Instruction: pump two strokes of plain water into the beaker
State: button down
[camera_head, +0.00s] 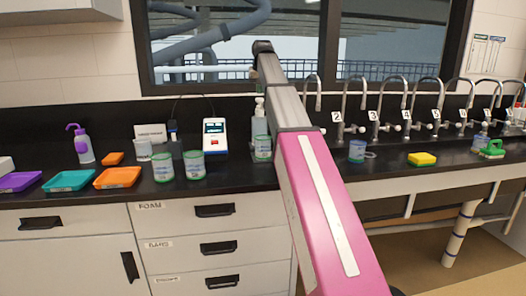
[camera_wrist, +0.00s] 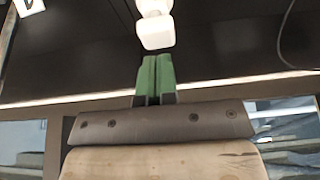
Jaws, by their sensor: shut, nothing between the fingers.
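A pump bottle with a white top (camera_head: 259,108) stands at the back of the counter, just left of my arm. A clear container with a green-edged label (camera_head: 262,148), perhaps the beaker, stands in front of it and hides its lower part. In the wrist view, a white pump head (camera_wrist: 155,30) is straight beyond my fingertips. My gripper (camera_wrist: 155,62) is shut and empty, its green fingers together. The fingertips are close to the pump head; I cannot tell whether they touch.
Similar labelled containers (camera_head: 163,167) (camera_head: 195,165) stand to the left, near a white device with a screen (camera_head: 213,136). Coloured trays (camera_head: 117,178) and a purple-topped bottle (camera_head: 80,146) are farther left. Numbered taps (camera_head: 345,110), a container (camera_head: 357,151) and a yellow sponge (camera_head: 422,159) are to the right.

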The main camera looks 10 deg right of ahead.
jog(key=shift+f, duration=0.2)
jog(key=shift+f, duration=1.25)
jog(key=shift+r, duration=1.5)
jog(key=shift+r, duration=0.1)
notch_tip(320, 180, up, 6)
jog(key=shift+f, duration=0.1)
